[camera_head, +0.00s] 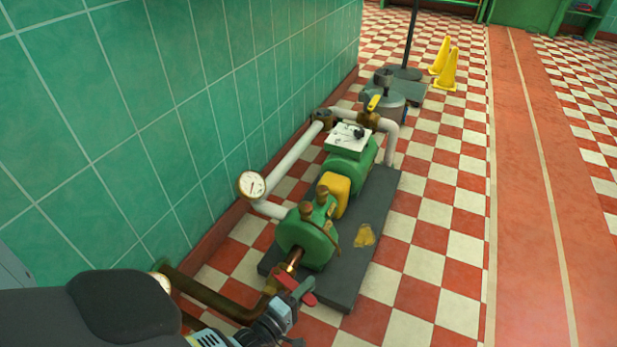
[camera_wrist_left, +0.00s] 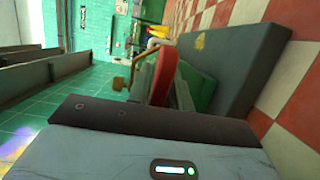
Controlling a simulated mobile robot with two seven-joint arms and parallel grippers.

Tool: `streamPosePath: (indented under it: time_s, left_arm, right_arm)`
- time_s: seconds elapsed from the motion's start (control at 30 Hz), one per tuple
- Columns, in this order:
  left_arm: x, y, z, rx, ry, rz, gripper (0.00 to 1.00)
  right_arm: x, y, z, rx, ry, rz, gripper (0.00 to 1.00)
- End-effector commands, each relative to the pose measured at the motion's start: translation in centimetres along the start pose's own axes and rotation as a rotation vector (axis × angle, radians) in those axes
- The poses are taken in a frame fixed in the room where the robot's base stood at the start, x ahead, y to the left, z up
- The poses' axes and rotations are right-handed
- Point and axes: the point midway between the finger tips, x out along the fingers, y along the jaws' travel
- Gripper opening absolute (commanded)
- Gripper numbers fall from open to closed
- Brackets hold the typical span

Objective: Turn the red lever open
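The red lever (camera_head: 310,299) sits on the brass pipe (camera_head: 224,304) in front of the green pump (camera_head: 309,238). My left gripper (camera_head: 298,292) is at the lever, and one finger covers its middle in the head view. In the left wrist view the red lever (camera_wrist_left: 164,72) stands between the two fingers of my left gripper (camera_wrist_left: 165,92). The fingers lie close on both sides of it, but I cannot tell whether they press on it. My right gripper is not in view.
The pump stands on a dark grey base (camera_head: 363,258). A pressure gauge (camera_head: 251,185) and a white pipe (camera_head: 295,153) run beside the green tiled wall (camera_head: 150,110). Yellow floor signs (camera_head: 446,70) stand at the back. The checkered floor to the right is clear.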

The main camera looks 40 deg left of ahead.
Motion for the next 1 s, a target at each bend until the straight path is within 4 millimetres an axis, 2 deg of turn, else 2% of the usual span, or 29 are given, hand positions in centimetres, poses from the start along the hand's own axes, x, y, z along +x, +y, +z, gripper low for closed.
streamPosePath:
  time_s: [0.03,0.1,0.47,0.57,0.73,0.8,1.0]
  left_arm:
    - [0.1,0.1,0.0,0.000,0.000,0.001,0.28]
    - [0.1,0.1,0.0,0.000,-0.001,0.003,0.35]
    - [0.2,0.7,0.1,0.000,-0.001,0.006,0.35]
    - [0.2,1.6,0.1,0.000,-0.001,0.006,0.35]
    - [0.1,4.7,0.0,-0.001,0.000,0.012,0.36]
    - [-1.5,4.3,0.9,-0.003,0.000,0.010,0.48]
    - [-5.3,4.8,3.1,-0.005,-0.004,0.015,0.58]
  right_arm:
    - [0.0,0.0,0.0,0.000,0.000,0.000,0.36]
    - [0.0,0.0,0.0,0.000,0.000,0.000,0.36]
    - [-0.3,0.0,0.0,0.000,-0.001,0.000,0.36]
    - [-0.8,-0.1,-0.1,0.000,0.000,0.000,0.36]
    - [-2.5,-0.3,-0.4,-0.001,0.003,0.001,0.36]
    - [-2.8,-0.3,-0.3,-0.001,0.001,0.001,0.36]
    - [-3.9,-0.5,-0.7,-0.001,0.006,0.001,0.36]
